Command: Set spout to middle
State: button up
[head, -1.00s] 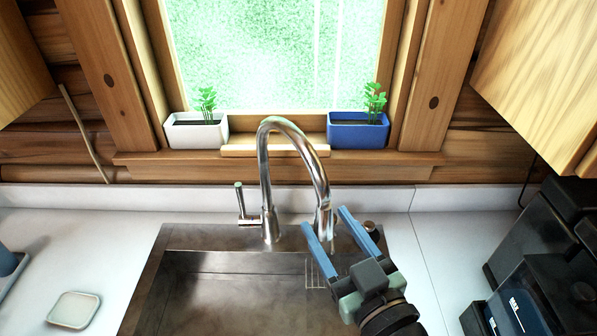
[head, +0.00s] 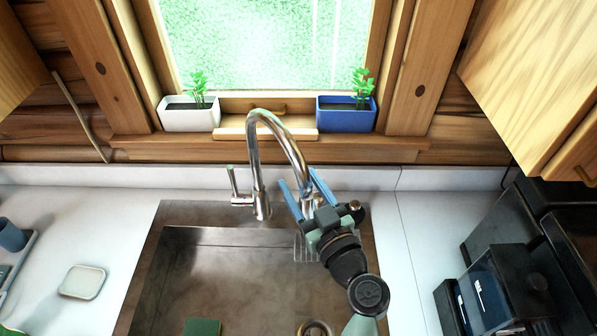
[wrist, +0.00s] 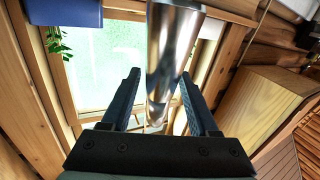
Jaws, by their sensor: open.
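The shiny metal faucet spout (head: 284,138) arches up from its base at the back rim of the sink (head: 163,262). Its free end hangs to the right of the base, over the sink's right part. The faucet handle (head: 234,184) stands on the left of the base. My gripper (head: 299,181) is open at the hanging end, one blue finger on each side of it. In the wrist view the spout (wrist: 172,55) passes between the two open fingers (wrist: 160,78), with a gap seen on the left; contact on the right is unclear.
A white planter (head: 190,118) and a blue planter (head: 345,115) stand on the windowsill behind the faucet. A black appliance (head: 510,262) is on the right counter. A small pale dish (head: 82,282) and a green sponge-like block (head: 202,327) are at lower left.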

jog(key=shift+w+a, duration=0.25)
jog(key=shift+w, duration=0.4)
grip_shut()
dwell(1.0)
